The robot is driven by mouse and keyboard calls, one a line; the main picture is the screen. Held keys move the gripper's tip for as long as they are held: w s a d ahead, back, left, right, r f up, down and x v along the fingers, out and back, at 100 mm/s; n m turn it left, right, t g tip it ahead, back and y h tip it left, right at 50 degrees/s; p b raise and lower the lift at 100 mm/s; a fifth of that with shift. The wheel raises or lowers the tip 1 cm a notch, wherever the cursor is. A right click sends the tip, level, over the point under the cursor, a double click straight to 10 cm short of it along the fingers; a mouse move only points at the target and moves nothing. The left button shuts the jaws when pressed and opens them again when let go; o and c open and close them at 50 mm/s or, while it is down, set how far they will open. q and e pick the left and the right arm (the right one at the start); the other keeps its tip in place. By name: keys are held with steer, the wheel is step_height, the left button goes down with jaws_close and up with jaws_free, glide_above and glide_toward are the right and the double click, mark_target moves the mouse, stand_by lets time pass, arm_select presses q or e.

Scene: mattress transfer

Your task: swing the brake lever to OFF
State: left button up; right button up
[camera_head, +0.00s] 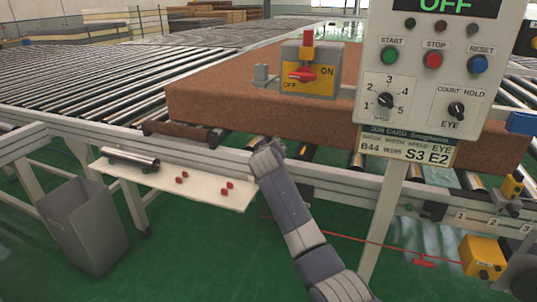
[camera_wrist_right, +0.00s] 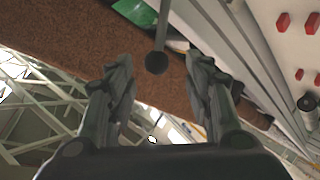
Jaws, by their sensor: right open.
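My right gripper (camera_head: 268,147) is beside the conveyor's near rail, below the brown mattress (camera_head: 215,97). In the right wrist view its two fingers (camera_wrist_right: 158,66) are apart. A thin rod with a round black knob (camera_wrist_right: 156,63) shows between or beyond them; I cannot tell whether it touches a finger. The rod looks like a lever, but no label on it is readable. A grey box with a yellow OFF/ON plate (camera_head: 318,84) and a red handle (camera_head: 302,76) stands above the mattress edge in the head view. My left gripper is not in view.
A white shelf (camera_head: 205,190) left of my right gripper holds a metal cylinder (camera_head: 132,157) and several small red pieces. A grey bin (camera_head: 85,225) stands below. A control panel (camera_head: 437,70) stands on a post at right. A red cord crosses low to a yellow box (camera_head: 483,257).

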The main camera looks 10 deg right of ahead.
steer(key=v, duration=0.6)
steer(key=shift+s, duration=0.15)
